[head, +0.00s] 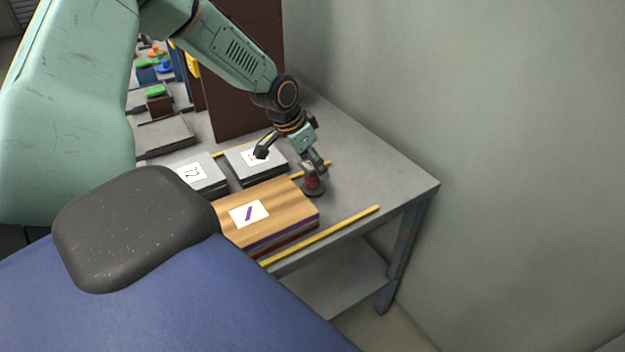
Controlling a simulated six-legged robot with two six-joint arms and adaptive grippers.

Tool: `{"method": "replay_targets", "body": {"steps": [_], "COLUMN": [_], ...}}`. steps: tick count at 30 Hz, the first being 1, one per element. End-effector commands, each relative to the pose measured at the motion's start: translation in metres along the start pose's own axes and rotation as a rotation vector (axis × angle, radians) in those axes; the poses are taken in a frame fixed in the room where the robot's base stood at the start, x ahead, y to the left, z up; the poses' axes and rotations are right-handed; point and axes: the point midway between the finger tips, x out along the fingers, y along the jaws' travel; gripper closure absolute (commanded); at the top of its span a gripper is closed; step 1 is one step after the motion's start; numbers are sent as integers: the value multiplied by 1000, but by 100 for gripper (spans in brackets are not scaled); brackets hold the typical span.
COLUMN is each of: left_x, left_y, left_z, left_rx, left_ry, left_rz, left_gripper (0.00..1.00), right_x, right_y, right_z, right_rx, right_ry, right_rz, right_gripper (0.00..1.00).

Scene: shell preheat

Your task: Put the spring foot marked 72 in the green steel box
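A grey flat block with a white label reading 72 (205,184) lies on the table, left of my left gripper. A small round dark and reddish piece (314,187), resembling a spring foot, stands on the table; I cannot read any mark on it. My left gripper (290,164) is open, its fingers spread wide. One finger is above a second grey block (270,174) with a white label; the other is at the top of the small round piece. I cannot tell whether it touches. I cannot identify a green steel box. My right gripper is out of view.
A wooden-topped block (282,210) with a purple-marked card is in front. Yellow strips (330,230) lie on the grey table (385,180). A tall brown panel (240,105) stands behind, with colored small items at back left. The table's right end is clear, beside a wall.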

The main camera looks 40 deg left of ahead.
Motion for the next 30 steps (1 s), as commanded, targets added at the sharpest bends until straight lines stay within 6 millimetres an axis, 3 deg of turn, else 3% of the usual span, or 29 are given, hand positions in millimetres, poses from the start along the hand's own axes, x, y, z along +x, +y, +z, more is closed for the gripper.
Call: {"method": "replay_targets", "body": {"steps": [10, 23, 30], "left_x": [42, 48, 48], "left_y": [1, 1, 1], "left_z": [6, 5, 5], "left_rx": [0, 0, 0], "left_ry": [-2, 0, 0], "left_rz": [-1, -1, -1], "left_gripper": [36, 36, 56], "right_x": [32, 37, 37], "right_y": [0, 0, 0], "right_z": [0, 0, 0], "right_rx": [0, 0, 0], "right_ry": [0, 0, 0], "right_rz": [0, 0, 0], "right_gripper": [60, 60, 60]}}
